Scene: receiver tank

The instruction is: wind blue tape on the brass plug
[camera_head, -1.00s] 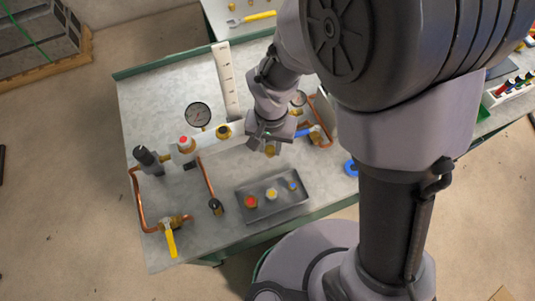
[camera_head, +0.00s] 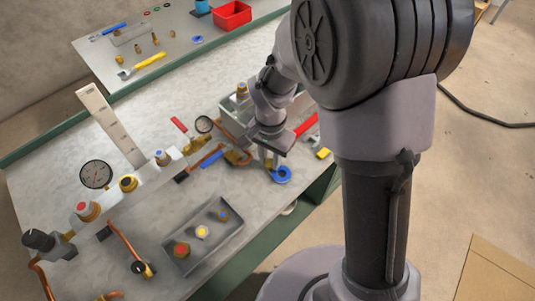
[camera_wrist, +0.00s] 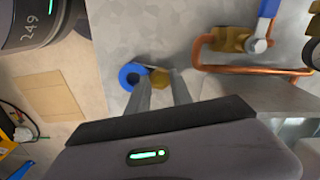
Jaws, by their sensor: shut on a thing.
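My gripper (camera_head: 269,164) is above the bench near its front edge. In the wrist view its two fingers (camera_wrist: 164,88) are closed on the brass plug (camera_wrist: 160,77), of which a small yellow hexagonal part shows between the tips. The roll of blue tape (camera_head: 281,174) is a blue ring right beside the fingertips in the head view. In the wrist view the tape roll (camera_wrist: 132,76) is just left of the plug. I cannot tell whether plug and tape touch. The plug's threads are hidden.
A white manifold (camera_head: 130,195) with a gauge (camera_head: 96,174) stands left. A grey tray (camera_head: 233,231) holds several small parts. Copper pipe (camera_wrist: 260,69) and a blue-handled valve (camera_wrist: 267,10) are close right of the fingers. A second bench (camera_head: 180,65) stands behind.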

